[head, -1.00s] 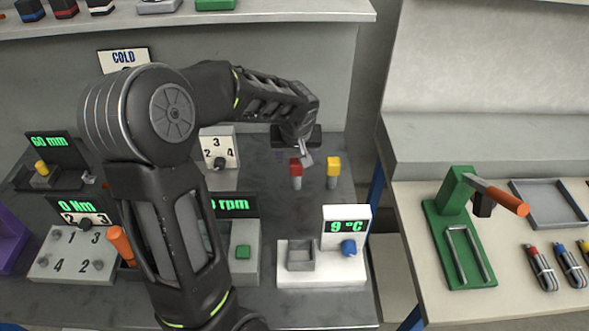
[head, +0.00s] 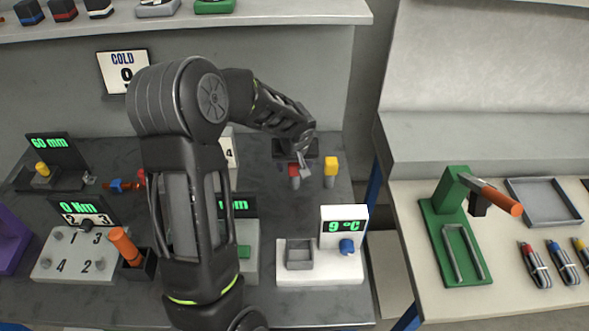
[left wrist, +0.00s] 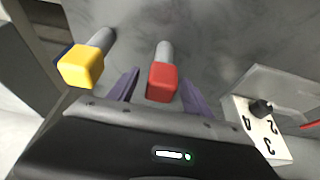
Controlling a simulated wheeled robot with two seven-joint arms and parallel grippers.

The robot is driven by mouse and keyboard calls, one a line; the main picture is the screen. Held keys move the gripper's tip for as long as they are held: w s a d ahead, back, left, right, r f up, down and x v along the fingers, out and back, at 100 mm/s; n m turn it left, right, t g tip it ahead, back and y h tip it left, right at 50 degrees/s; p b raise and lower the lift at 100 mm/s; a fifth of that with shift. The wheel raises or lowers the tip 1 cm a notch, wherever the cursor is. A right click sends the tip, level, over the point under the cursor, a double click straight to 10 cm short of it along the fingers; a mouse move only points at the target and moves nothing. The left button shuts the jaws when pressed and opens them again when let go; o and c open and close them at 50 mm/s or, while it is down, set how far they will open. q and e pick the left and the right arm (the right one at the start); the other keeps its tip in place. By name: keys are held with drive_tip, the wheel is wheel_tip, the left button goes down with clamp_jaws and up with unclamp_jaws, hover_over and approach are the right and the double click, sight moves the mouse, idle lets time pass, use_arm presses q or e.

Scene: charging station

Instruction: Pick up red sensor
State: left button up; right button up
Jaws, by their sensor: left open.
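The red sensor (head: 294,171) has a red block head on a grey stem and stands near the back right of the dark table. My left gripper (head: 303,170) is right above and beside it, partly covering its head. In the left wrist view the red sensor (left wrist: 162,82) shows between the two purple fingers of my left gripper (left wrist: 158,90), which is open, with gaps on both sides. A similar yellow sensor (head: 331,168) stands just to the right; it also shows in the left wrist view (left wrist: 81,66), outside the fingers. My right gripper is not in view.
A white station with a 9 °C display (head: 343,228) stands in front of the sensors. A numbered dial box (left wrist: 262,127) is beside the gripper. To the right is a table with a green press (head: 455,215). A shelf (head: 250,18) runs along the back.

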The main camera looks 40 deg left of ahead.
use_arm(q)
drive_tip(key=shift+x, duration=0.75)
clamp_jaws()
idle(0.4)
